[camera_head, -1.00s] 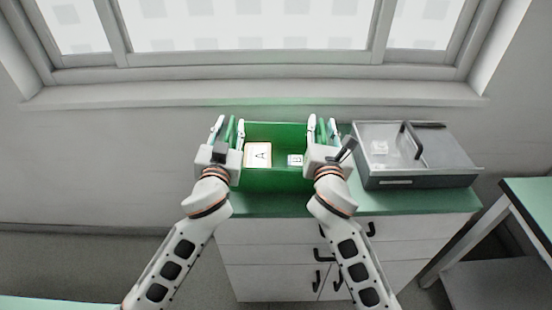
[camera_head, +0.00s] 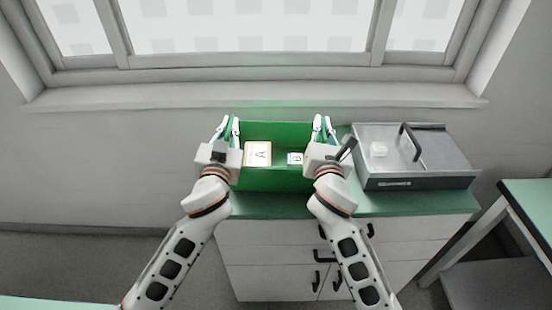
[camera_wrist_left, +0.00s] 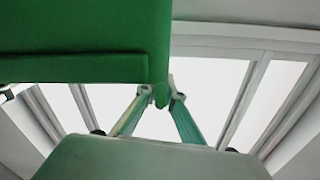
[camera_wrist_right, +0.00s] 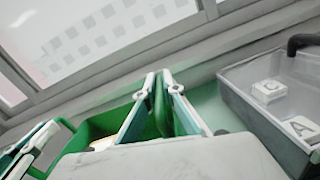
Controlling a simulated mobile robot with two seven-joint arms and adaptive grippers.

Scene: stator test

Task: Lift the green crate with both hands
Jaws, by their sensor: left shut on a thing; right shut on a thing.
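The green crate (camera_head: 275,182) stands at the back of the green-topped cabinet, below the window. Its inside shows two labelled items, a block marked A (camera_head: 257,154) and a smaller block marked B (camera_head: 295,158). My left gripper (camera_head: 229,125) is shut on the crate's left wall; the wall also shows in the left wrist view (camera_wrist_left: 100,30). My right gripper (camera_head: 323,127) is shut on the crate's right wall, which shows between the fingers in the right wrist view (camera_wrist_right: 162,110). I cannot tell whether the crate's underside touches the cabinet top.
A grey tray with a clear lid and black handle (camera_head: 425,170) stands close to the right of the crate. The green-topped cabinet (camera_head: 390,202) has drawers and doors below. A second table (camera_head: 530,195) is at the far right. The window sill (camera_head: 250,97) is behind.

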